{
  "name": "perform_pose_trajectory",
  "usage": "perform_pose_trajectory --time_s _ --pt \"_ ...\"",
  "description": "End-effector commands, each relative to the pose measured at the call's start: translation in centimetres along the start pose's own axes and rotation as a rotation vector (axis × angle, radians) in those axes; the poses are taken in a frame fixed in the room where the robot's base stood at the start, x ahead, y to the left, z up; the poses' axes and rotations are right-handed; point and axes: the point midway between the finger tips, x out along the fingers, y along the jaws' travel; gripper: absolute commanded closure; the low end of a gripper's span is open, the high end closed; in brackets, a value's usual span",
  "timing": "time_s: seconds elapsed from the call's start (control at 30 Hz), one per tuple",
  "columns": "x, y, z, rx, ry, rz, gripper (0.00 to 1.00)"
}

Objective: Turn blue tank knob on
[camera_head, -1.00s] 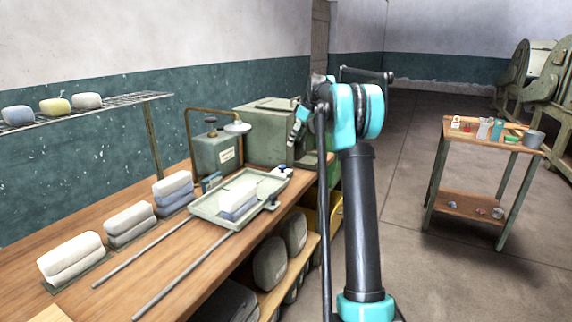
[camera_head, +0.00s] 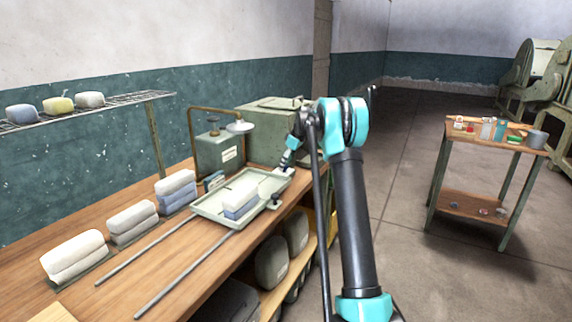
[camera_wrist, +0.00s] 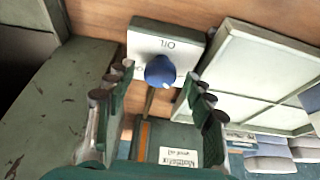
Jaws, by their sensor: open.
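In the wrist view a round blue knob (camera_wrist: 160,71) sits on a pale plate (camera_wrist: 165,42) marked OIL, shown upside down. My gripper (camera_wrist: 158,85) is open, with one finger left of the knob and one right of it; I cannot tell whether the fingertips reach its depth. No contact is visible. In the head view my gripper (camera_head: 288,160) points down near the far right corner of the tray, and the knob is hidden there. A grey-green tank (camera_head: 222,154) with a white label stands left of my gripper; a labelled green box (camera_wrist: 150,148) shows in the wrist view.
The grey-green tray (camera_head: 206,207) holds a blue and white block (camera_head: 240,198) on the wooden bench (camera_head: 150,238). A large green box (camera_head: 270,130) stands close behind my gripper. A bent brown pipe (camera_head: 215,110) rises above the tank. Stacked blocks line the bench.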

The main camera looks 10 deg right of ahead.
Motion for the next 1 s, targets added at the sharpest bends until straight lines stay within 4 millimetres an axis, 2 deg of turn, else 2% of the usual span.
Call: perform_pose_trajectory --time_s 0.17,0.57,1.0 --pt "0.0 0.0 0.0 0.0 0.0 0.0 0.46" --pt "-0.03 0.0 0.01 0.0 0.0 0.0 0.94" --pt "-0.06 -0.14 0.04 0.092 -0.001 0.039 0.95"
